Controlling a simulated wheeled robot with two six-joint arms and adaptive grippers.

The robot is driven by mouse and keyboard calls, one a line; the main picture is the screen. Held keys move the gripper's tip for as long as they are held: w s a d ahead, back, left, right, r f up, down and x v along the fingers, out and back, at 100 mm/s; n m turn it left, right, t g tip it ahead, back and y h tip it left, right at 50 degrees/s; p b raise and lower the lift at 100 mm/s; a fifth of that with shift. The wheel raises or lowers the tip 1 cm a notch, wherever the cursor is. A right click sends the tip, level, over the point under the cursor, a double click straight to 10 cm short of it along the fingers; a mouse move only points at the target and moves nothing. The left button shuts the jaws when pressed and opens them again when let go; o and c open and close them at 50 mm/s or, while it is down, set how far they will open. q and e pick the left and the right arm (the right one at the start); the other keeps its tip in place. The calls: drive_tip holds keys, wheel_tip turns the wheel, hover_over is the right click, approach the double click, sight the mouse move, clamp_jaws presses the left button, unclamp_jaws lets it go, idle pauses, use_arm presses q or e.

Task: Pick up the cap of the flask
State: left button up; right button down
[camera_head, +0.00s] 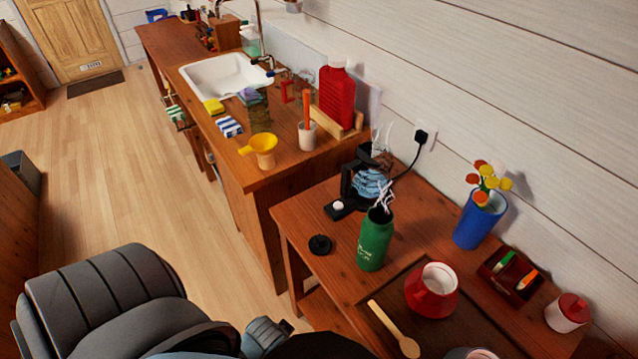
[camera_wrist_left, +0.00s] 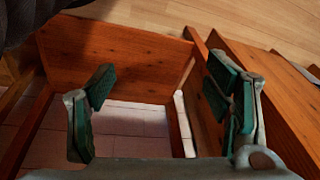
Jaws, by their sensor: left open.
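The green flask (camera_head: 375,240) stands upright on the small wooden table, with steam-like white wisps above its mouth. Its black cap (camera_head: 320,244) lies apart on the tabletop, to the left of the flask near the table's left edge. In the left wrist view my left gripper (camera_wrist_left: 162,80) is open, its green-padded fingers wide apart with nothing between them. Wooden boards and legs of furniture show behind the fingers. The cap and flask are not in that wrist view. In the head view my left arm (camera_head: 110,300) comes in at lower left; its fingers cannot be made out. My right gripper is not in view.
On the small table (camera_head: 310,215) are a red pot (camera_head: 432,290), a wooden spoon (camera_head: 395,330), a blue vase (camera_head: 478,220) and a dark device (camera_head: 350,182) behind the flask. A higher counter (camera_head: 265,180) with a sink adjoins. Open floor (camera_head: 110,190) lies left.

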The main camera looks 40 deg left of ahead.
use_arm(q)
wheel_tip(320, 180, up, 8)
drive_tip(key=w+p, duration=0.2)
drive_tip(key=n+g+y+p, duration=0.2)
drive_tip(key=n+p, duration=0.3)
drive_tip(key=n, duration=1)
approach(320, 238)
drive_tip(key=b+x, duration=0.2)
drive_tip(key=x, duration=0.8)
drive_tip(key=shift+f+b, duration=0.35)
drive_tip(key=shift+b, duration=0.05)
drive_tip(key=shift+t, duration=0.3)
drive_tip(key=shift+c, duration=0.9)
drive_tip(key=c, duration=0.9)
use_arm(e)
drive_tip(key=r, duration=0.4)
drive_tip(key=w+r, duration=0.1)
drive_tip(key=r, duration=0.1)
